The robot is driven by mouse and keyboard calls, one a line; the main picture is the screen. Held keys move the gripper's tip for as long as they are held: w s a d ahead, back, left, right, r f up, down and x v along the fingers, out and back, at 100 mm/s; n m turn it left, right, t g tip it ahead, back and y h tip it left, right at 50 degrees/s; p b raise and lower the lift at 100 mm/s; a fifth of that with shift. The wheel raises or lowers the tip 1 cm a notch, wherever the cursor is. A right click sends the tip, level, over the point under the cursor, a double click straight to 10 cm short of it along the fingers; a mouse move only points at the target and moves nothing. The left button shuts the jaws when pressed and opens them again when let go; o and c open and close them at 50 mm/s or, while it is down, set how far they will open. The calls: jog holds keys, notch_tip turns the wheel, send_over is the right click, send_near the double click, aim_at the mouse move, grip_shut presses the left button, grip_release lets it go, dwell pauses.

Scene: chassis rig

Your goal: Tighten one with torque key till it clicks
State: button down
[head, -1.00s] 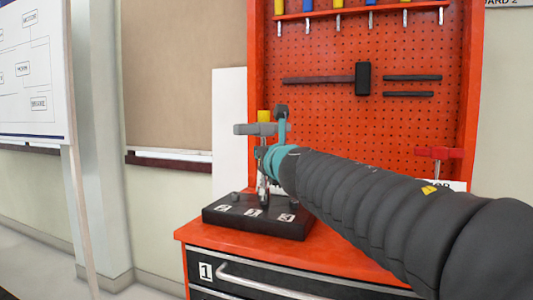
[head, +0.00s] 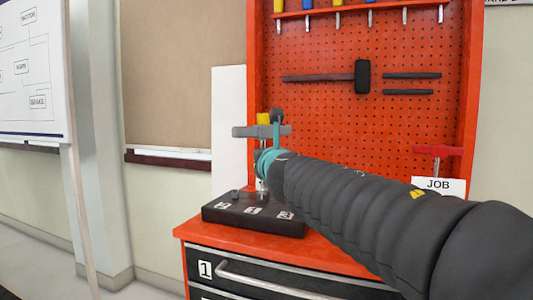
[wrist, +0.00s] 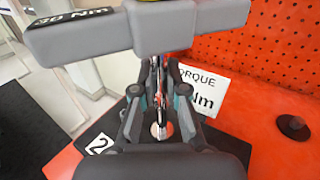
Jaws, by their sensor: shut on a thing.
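The torque key is a grey T-handle (head: 245,132) with a yellow cap (head: 263,118) and a thin metal shaft. It stands upright over the middle of a black block (head: 225,214) on the cabinet. My gripper (head: 263,166) is shut on the key below its handle. In the wrist view, the handle (wrist: 80,38) fills the top, and my gripper (wrist: 160,105) closes around the shaft. The shaft's lower end is at the block's middle position; whether it is fully seated on the bolt there is hidden. A left bolt (head: 235,194) shows on the block.
The block has white number labels along its front. A red pegboard (head: 330,130) with hanging tools stands behind. A white torque card (wrist: 206,92) and a dark knob (wrist: 293,126) are to the right in the wrist view.

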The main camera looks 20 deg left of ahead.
jog(key=shift+m+t+h+p, duration=0.55)
jog(key=shift+m+h+p, duration=0.75)
jog(key=shift+h, duration=0.65)
jog(key=shift+m+t+h+p, duration=0.55)
jog(key=shift+m+h+p, duration=0.7)
jog(key=shift+h, duration=0.7)
jog(key=shift+r+m+g+h+p, duration=0.1)
jog(key=shift+m+g+h+p, duration=0.15)
jog(key=shift+m+h+p, duration=1.35)
jog(key=shift+m+g+h+p, duration=0.25)
jog(key=shift+m+h+p, duration=0.5)
jog(key=shift+h+p, duration=0.9)
jog(key=shift+h+b, duration=0.35)
jog(key=shift+h, duration=0.3)
jog(key=shift+a+m+g+h, duration=0.15)
jog(key=shift+m+g+h, duration=0.35)
jog(key=shift+m+h, duration=0.2)
jog(key=m+g+h, duration=0.5)
jog(key=h, duration=0.1)
jog(key=shift+n+t+y+b, duration=0.4)
jog(key=shift+t+b, duration=0.1)
jog(key=shift+r, duration=0.1)
